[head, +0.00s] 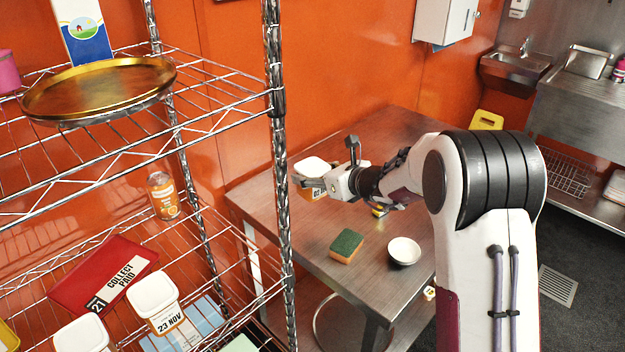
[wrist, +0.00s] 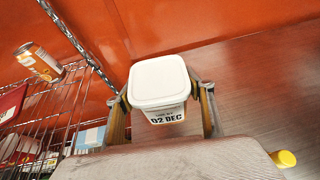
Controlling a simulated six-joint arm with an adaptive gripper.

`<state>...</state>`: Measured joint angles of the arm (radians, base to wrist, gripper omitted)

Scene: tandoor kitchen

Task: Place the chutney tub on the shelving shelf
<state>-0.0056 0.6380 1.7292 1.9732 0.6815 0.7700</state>
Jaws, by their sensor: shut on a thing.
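The chutney tub (wrist: 160,82) has a white lid and a date label reading "02 DEC" in the wrist view. My gripper (wrist: 160,105) is shut on it, one finger on each side. In the head view the tub (head: 312,167) is held at my gripper (head: 318,180), above the steel table and just right of the shelving post. The wire shelving (head: 218,121) fills the left of the head view. Its lower shelf holds two similar white-lidded tubs, one (head: 155,297) labelled "23 NOV" and another (head: 82,335) at the bottom edge.
On the lower shelf are a red folder (head: 103,275) and an orange can (head: 163,196). The upper shelf holds a brass tray (head: 98,92) and a blue-white carton (head: 82,30). A sponge (head: 346,247) and white bowl (head: 404,251) sit on the steel table (head: 300,235).

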